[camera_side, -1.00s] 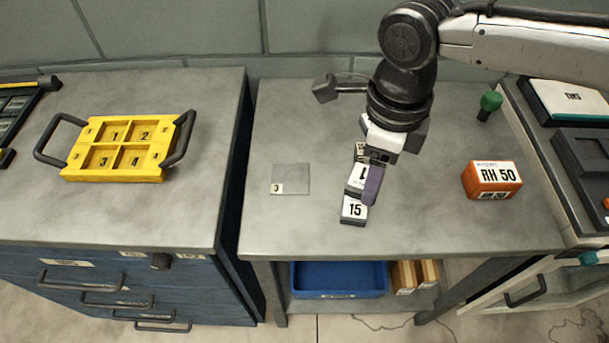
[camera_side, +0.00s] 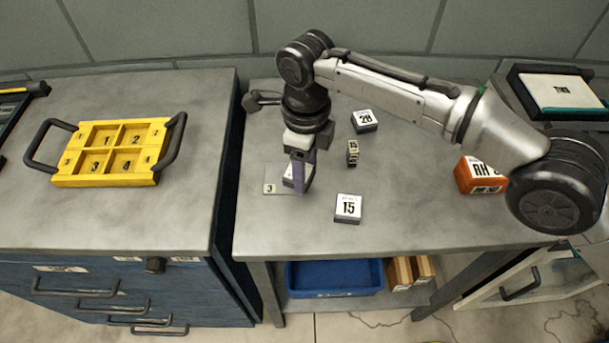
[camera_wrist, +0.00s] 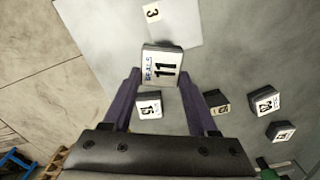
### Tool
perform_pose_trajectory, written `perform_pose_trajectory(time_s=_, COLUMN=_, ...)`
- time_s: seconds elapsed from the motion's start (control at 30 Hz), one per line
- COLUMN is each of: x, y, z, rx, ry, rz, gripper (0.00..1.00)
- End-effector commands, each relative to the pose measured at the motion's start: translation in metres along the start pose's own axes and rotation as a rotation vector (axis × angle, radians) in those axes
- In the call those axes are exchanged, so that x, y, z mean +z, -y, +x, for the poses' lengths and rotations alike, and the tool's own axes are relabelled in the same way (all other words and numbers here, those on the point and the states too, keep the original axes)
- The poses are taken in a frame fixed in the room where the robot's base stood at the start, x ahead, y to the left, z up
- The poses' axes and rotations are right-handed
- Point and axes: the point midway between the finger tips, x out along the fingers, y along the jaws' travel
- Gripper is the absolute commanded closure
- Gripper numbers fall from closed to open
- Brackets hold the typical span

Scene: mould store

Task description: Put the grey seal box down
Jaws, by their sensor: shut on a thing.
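My gripper (camera_side: 298,184) is shut on a grey box with a white label, the seal box (camera_wrist: 162,66), which reads 11 in the wrist view. In the side view, a purple finger and the gripper body hide much of this box. The box is over the right part of a flat grey square plate (camera_side: 274,177) marked 3. The plate also shows in the wrist view (camera_wrist: 182,25), partly under the box. I cannot tell whether the box touches the plate or hangs just above it.
A box marked 15 (camera_side: 348,208) stands to the front right, with a small 15 box (camera_side: 352,153) and a 28 box (camera_side: 365,121) behind. An orange RH 50 box (camera_side: 470,176) is at right. A yellow four-pocket tray (camera_side: 112,180) sits on the left cabinet.

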Motion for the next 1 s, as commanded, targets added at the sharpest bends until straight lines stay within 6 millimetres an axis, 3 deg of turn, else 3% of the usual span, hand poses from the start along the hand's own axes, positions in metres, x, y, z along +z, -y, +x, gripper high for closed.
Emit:
perform_pose_trajectory(time_s=0.3, x=0.002, y=0.001, z=0.034, rx=0.001, ry=-0.002, rz=0.000, gripper=0.95)
perform_pose_trajectory(time_s=0.67, x=0.002, y=0.001, z=0.037, rx=0.000, ry=-0.001, rz=0.000, gripper=0.95)
perform_pose_trajectory(time_s=0.7, x=0.002, y=0.001, z=0.037, rx=0.000, ry=-0.001, rz=0.000, gripper=0.38)
perform_pose_trajectory(time_s=0.87, x=0.002, y=0.001, z=0.037, rx=0.000, ry=-0.001, rz=0.000, gripper=0.11)
perform_pose_trajectory(time_s=1.0, x=0.002, y=0.001, z=0.037, rx=0.000, ry=-0.001, rz=0.000, gripper=0.11)
